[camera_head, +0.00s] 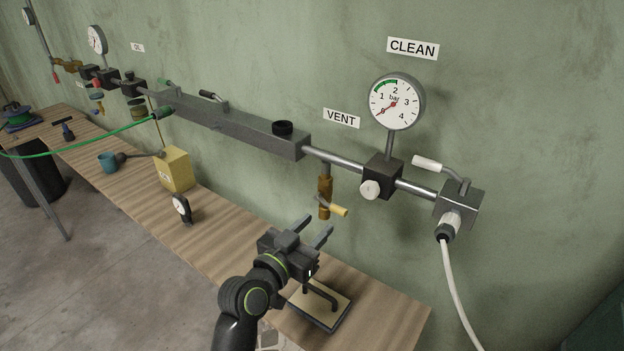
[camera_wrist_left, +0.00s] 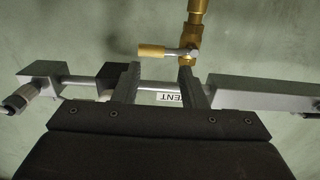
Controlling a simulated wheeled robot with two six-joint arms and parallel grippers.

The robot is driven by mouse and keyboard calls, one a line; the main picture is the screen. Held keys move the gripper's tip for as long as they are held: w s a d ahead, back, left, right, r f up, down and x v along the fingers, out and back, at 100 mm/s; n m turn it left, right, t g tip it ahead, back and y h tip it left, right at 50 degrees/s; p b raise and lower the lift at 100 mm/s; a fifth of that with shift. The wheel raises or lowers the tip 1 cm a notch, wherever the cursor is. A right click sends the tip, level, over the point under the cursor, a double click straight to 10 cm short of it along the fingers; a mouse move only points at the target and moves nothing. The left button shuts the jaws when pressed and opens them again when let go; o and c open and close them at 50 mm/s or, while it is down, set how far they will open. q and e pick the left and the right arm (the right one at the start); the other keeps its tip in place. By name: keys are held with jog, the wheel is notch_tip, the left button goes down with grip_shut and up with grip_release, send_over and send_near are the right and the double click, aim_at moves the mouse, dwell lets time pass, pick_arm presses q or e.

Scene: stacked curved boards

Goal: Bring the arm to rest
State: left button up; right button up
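My left gripper (camera_head: 316,226) is open and empty over the right part of the bench, its two fingers pointing at the wall. Just beyond its fingertips is the brass vent valve (camera_head: 325,195) with a yellow handle (camera_head: 339,211), hanging under the pipe; a small gap shows between them. In the left wrist view the open fingers (camera_wrist_left: 160,82) stand apart, with the yellow handle (camera_wrist_left: 152,51) and brass valve (camera_wrist_left: 197,25) beyond their tips. My right gripper is not in view.
The wooden bench (camera_head: 387,302) runs along the wall. A plate with a bent dark rod (camera_head: 327,304) lies below my gripper. A white hose (camera_head: 455,290) hangs at the right.

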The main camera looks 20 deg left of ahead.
pick_arm(q)
jog(key=shift+s+d+r, duration=0.1)
jog(key=shift+d, duration=0.15)
jog(key=shift+a, duration=0.1)
